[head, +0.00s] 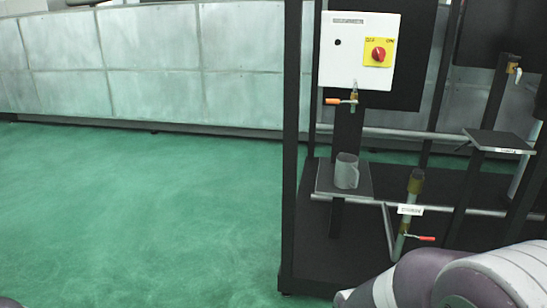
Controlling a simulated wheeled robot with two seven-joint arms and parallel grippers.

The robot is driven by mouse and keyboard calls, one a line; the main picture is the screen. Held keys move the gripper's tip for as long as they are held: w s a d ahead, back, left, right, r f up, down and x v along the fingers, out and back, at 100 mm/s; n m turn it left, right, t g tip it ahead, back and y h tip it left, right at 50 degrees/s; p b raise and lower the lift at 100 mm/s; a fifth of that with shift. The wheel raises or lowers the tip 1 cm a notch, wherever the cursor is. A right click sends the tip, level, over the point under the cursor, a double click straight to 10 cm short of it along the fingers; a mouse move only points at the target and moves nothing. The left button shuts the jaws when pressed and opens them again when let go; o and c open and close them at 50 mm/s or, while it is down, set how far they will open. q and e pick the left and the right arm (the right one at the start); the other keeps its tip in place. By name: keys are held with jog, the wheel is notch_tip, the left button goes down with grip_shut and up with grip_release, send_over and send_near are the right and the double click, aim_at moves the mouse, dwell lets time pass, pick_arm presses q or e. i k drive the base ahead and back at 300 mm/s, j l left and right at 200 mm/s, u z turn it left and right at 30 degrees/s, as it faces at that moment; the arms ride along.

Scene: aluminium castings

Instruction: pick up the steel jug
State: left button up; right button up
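The steel jug (346,171) is a small grey vessel with a handle on its left side. It stands upright on a small dark shelf (325,183) of the black frame, right of the picture's middle in the head view. An arm link of mine fills the lower right corner. Neither of my grippers shows in the head view.
A black post (291,150) rises left of the shelf. Above the jug are a tap with an orange handle (333,101) and a white switch box (358,50). A red-handled valve (420,238) and a second shelf (498,141) are to the right. Green floor (140,210) is clear at left.

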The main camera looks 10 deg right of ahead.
aim_at(346, 176)
jog(key=i+j, duration=0.15)
jog(key=i, duration=0.35)
jog(key=i+j, duration=0.15)
jog(key=i, duration=0.4)
jog(key=i+j, duration=0.2)
jog(key=i, duration=0.3)
jog(key=i+z, duration=0.25)
jog(key=z, duration=0.2)
jog(key=i+z, duration=0.25)
jog(key=z, duration=0.25)
jog(key=i+j+z, duration=0.2)
jog(key=z, duration=0.25)
jog(key=i+j+z, duration=0.2)
jog(key=z, duration=0.25)
jog(key=i+j+z, duration=0.1)
jog(key=j+z, duration=0.2)
jog(key=z, duration=0.2)
jog(key=i+j+z, duration=0.25)
jog(key=k, duration=0.1)
